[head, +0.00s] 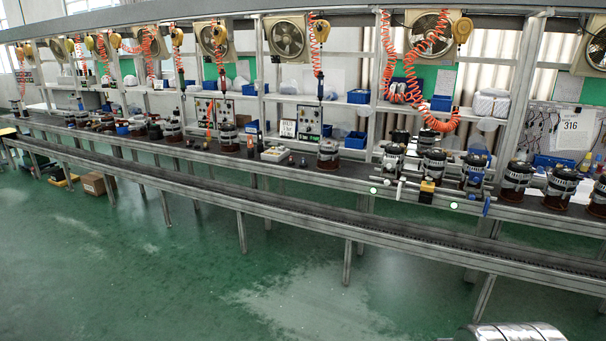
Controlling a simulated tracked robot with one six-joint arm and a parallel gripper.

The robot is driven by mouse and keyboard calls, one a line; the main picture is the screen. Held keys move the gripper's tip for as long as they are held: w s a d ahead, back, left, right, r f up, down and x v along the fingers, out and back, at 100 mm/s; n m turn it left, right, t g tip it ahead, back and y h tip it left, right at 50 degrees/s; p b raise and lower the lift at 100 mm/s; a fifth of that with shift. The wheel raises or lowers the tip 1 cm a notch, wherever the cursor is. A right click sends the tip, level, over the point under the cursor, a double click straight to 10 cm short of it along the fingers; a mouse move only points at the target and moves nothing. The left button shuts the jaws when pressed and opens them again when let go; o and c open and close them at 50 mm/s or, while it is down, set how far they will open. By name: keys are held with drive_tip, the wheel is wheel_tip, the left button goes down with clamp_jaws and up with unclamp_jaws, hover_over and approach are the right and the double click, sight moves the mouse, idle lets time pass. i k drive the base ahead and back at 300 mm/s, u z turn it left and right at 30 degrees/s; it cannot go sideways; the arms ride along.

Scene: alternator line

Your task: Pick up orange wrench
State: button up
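I cannot clearly make out an orange wrench. A thin orange item (208,124) stands out in front of a control box on the long workbench, left of the middle, but it is too small to tell what it is. Other orange things are coiled air hoses (390,62) hanging from the overhead rail, some with tools on their ends. My gripper is not in view.
A long workbench (330,178) with a conveyor rail in front (280,204) crosses the view. Several alternators (328,155) stand along it. Blue bins (355,140) sit behind. A cardboard box (97,184) lies on the floor at left. The green floor (150,270) in front is clear.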

sight(250, 139)
drive_tip(key=i, duration=2.35)
drive_tip(key=u, duration=1.6)
drive_tip(key=i, duration=0.55)
